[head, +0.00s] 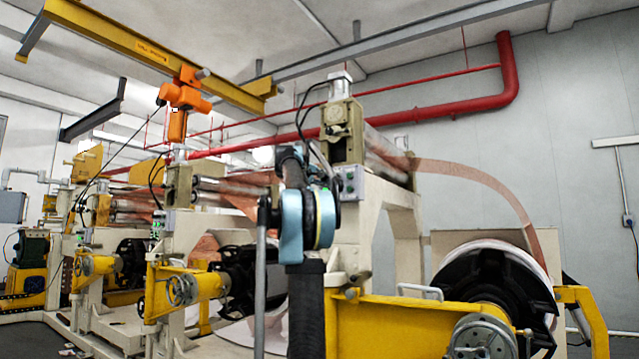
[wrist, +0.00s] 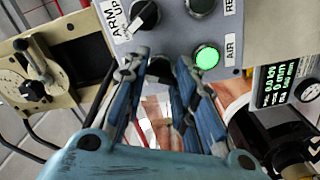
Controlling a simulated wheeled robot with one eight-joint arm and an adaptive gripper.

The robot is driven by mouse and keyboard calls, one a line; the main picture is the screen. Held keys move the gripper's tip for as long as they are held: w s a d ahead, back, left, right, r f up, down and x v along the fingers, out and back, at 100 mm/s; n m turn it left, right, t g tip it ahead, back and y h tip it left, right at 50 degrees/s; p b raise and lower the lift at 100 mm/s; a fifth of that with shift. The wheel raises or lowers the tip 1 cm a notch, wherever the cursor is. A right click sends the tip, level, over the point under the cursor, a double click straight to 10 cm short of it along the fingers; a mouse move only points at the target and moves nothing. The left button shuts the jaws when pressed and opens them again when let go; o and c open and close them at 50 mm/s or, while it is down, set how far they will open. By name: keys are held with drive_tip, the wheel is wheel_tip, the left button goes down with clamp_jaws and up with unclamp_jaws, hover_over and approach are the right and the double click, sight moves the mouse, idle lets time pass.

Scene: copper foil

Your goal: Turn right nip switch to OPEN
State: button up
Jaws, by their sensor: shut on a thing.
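My gripper (wrist: 160,66) reaches up to a grey control panel (wrist: 172,37) in the wrist view. Its two blue-padded fingers are shut on a dark knob (wrist: 160,69) on the lower part of the panel, taken to be the nip switch. The fingers cover its label and most of the knob, so I cannot tell its setting. In the head view the grey panel (head: 348,183) is on the cream machine frame, partly behind my arm; my gripper cannot be made out there.
An ARM UP selector (wrist: 140,16) and a lit green AIR lamp (wrist: 206,58) sit close to the fingers. In the head view, a yellow arm (head: 405,316) and black roll end (head: 490,283) stand low right.

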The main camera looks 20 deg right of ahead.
drive_tip(key=shift+m, duration=0.4)
clamp_jaws()
drive_tip(key=o, duration=1.1)
unclamp_jaws()
drive_tip(key=shift+w+f, duration=0.1)
drive_tip(key=v, duration=1.2)
